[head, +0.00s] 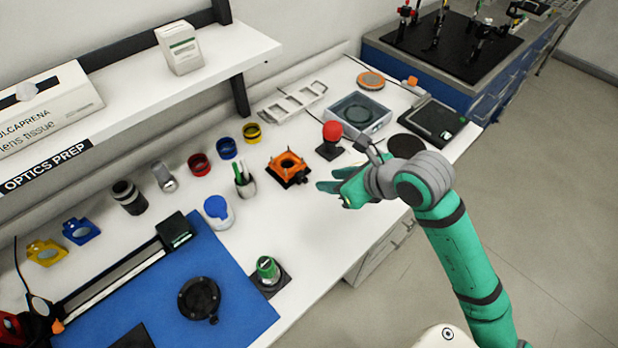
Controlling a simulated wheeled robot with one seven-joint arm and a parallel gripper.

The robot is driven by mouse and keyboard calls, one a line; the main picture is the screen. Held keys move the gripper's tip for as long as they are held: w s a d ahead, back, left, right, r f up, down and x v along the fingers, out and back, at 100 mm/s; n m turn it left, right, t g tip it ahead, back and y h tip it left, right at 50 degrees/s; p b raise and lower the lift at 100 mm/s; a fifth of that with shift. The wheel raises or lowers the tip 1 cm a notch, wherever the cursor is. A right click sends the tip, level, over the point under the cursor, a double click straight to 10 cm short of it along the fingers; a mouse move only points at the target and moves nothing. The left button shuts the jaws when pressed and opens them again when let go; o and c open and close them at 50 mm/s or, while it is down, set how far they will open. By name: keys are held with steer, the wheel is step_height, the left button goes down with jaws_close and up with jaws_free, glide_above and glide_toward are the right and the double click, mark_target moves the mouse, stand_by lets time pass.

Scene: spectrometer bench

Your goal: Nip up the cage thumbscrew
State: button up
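An orange cage-like mount (288,166) with dark parts at its base stands on the white bench, left of my gripper. A thumbscrew on it is too small to make out for sure. My gripper (332,194) is above the bench, to the right of the orange mount and apart from it. Its green fingers point left and are spread, with nothing seen between them. My wrist and arm come in from the right.
A red ball-topped post (332,132) stands close behind my gripper. A cup with green pens (245,184) stands left of the mount. A blue mat (245,308) carries a rail and a black round mount (199,297). A shelf (215,55) overhangs the back left. The bench front near my gripper is clear.

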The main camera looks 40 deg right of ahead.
mark_target(307, 180)
steer(key=x, duration=1)
steer(key=shift+a, duration=0.1)
steer(key=shift+w, duration=0.1)
jaws_close()
